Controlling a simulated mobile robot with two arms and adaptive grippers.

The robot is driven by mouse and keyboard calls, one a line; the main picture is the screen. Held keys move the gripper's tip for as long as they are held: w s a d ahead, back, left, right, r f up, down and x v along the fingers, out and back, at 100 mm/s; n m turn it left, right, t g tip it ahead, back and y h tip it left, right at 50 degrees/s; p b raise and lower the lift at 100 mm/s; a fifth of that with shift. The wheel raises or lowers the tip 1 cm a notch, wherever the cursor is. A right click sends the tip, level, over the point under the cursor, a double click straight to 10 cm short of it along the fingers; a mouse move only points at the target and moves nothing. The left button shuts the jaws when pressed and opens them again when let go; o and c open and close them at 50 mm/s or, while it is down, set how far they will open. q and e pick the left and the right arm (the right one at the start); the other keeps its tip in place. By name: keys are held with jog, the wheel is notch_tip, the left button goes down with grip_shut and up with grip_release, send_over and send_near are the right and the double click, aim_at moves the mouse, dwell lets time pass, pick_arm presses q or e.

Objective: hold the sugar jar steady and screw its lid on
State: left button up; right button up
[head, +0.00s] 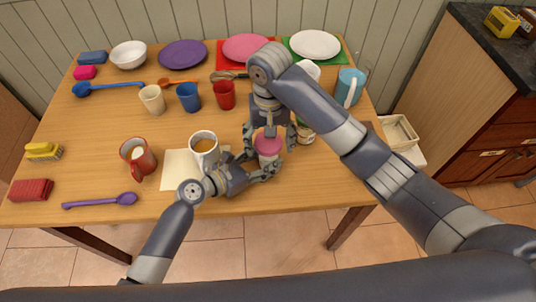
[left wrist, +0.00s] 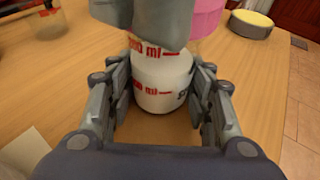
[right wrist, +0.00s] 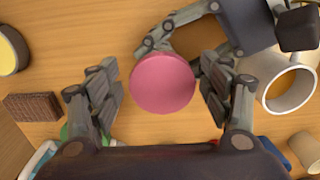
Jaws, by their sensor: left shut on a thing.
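The sugar jar (head: 267,157) stands upright near the table's front edge. Its pale body with red ml marks (left wrist: 163,80) shows between my left fingers. My left gripper (head: 260,168) is shut on the jar from the left. The round pink lid (right wrist: 163,84) is at the jar's top; it also shows in the head view (head: 268,143). My right gripper (right wrist: 160,92) points down from above, open, with a finger on each side of the lid and gaps between. The seam between lid and jar is hidden, so I cannot tell how tightly it sits.
A white mug of brown drink (head: 204,146) stands close to my left gripper on a pale sheet (head: 178,172).

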jog(key=shift+r, duration=0.1)
jog(key=shift+w+r, duration=0.15)
jog(key=shift+r, duration=0.6)
pick_arm(q)
jog(key=shift+s, duration=0.1)
pick_arm(e)
jog(key=shift+r, duration=1.8)
pick_arm(q)
jog(key=o, duration=1.6)
